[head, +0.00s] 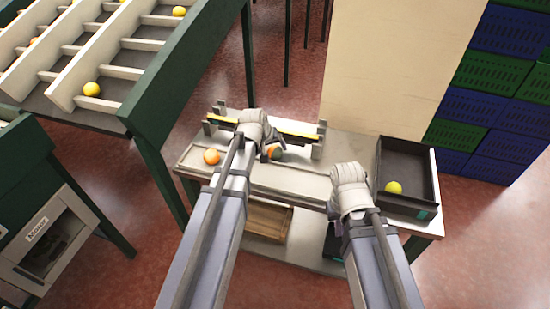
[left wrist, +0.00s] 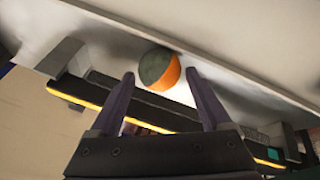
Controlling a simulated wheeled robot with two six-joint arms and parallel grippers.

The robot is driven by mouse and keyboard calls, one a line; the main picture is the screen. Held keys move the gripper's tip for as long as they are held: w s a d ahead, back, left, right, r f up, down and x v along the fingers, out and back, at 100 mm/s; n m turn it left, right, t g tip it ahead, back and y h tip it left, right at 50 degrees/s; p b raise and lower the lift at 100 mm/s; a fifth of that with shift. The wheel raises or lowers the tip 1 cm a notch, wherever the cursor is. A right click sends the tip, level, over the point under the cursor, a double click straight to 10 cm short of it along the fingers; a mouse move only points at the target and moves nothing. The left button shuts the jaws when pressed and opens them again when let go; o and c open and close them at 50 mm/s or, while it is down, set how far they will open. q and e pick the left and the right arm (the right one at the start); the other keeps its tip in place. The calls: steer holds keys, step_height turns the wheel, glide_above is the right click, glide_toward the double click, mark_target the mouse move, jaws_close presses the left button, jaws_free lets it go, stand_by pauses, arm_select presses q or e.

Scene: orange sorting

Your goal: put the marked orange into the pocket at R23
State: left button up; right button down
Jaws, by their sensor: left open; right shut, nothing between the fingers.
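An orange with a dark grey-green patch (head: 275,152) lies on the pale bench tray (head: 290,181), just past my left gripper (head: 266,150) in the head view. In the left wrist view the half-dark orange (left wrist: 160,68) shows just beyond and between the spread fingertips of my left gripper (left wrist: 160,76). The fingers are open and not closed on it. My right gripper (head: 349,178) is shut and empty over the right part of the bench, left of the dark box. A pocket labelled R23 cannot be made out.
A plain orange (head: 212,157) lies on the tray's left. A dark open box (head: 407,157) at right holds a yellow-green fruit (head: 394,188). A black-and-yellow bar (head: 295,131) runs behind the tray. A sloped rack (head: 120,72) stands upper left, stacked crates (head: 490,75) upper right.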

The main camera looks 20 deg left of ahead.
arm_select(q)
steer(key=shift+w+f, duration=0.25)
steer(key=shift+f, duration=0.3)
steer(key=shift+r, duration=0.1)
jaws_close()
